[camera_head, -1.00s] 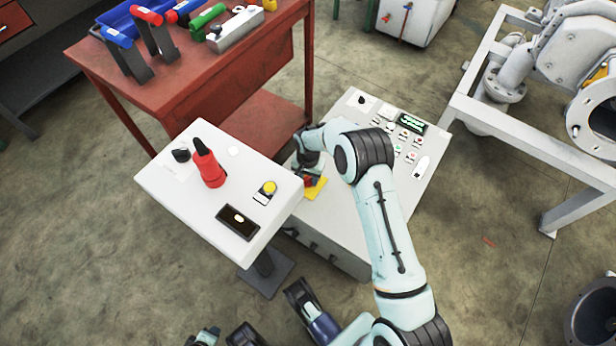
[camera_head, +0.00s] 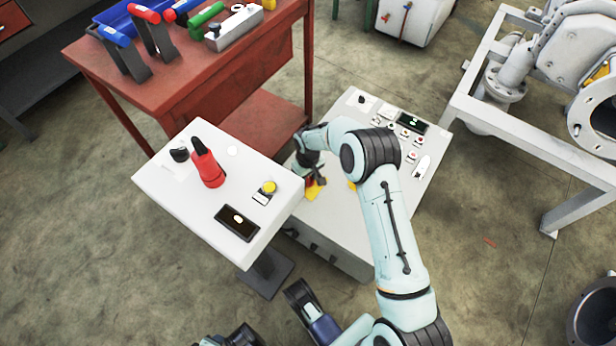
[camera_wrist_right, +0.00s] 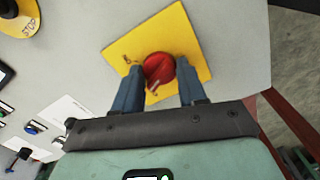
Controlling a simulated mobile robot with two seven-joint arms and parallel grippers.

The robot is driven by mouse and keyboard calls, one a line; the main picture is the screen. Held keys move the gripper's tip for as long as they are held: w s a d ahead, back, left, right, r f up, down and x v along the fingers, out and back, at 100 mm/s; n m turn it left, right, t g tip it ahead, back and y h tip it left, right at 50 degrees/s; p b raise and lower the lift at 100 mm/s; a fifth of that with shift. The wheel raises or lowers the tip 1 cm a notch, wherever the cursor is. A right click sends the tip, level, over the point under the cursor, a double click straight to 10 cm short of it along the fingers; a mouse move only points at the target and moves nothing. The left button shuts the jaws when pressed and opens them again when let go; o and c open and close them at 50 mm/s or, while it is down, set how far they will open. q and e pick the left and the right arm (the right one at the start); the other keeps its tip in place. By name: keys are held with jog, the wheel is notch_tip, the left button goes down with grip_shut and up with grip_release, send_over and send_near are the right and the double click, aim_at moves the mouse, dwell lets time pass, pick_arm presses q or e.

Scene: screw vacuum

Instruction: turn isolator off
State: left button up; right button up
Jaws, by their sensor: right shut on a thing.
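The isolator is a red rotary knob (camera_wrist_right: 158,69) on a yellow square plate (camera_wrist_right: 190,28), set in the pale panel top. My right gripper (camera_wrist_right: 160,78) has its two blue fingers closed around the knob, one on each side, as the right wrist view shows. In the head view my right gripper (camera_head: 313,172) points down at the left part of the control cabinet (camera_head: 352,232). A bit of the yellow plate (camera_head: 316,190) shows under it, while most of the knob is hidden.
A white pedestal panel (camera_head: 180,205) with a red handle (camera_head: 207,165) stands close left of the arm. A red workbench (camera_head: 190,85) is behind it. The cabinet's display (camera_head: 411,121) is mostly dark. A yellow STOP plate (camera_wrist_right: 22,22) lies near the isolator.

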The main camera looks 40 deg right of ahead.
aim_at(308, 179)
pick_arm(q)
jog(key=shift+s+f, duration=0.15)
pick_arm(e)
jog(key=shift+n, duration=1.9)
jog(key=o, duration=1.1)
jog(key=shift+c, duration=0.2)
notch_tip(308, 179, up, 6)
jog(key=shift+r+p, duration=0.25)
jog(key=shift+p, duration=0.55)
pick_arm(q)
jog(key=r, duration=0.1)
jog(key=d+r+p, duration=0.1)
jog(key=r, duration=0.1)
jog(key=s+d+r, duration=0.1)
jog(key=shift+s+r, duration=0.1)
jog(key=shift+r, duration=0.05)
pick_arm(e)
notch_tip(308, 179, up, 7)
pick_arm(q)
jog(key=shift+p, duration=0.3)
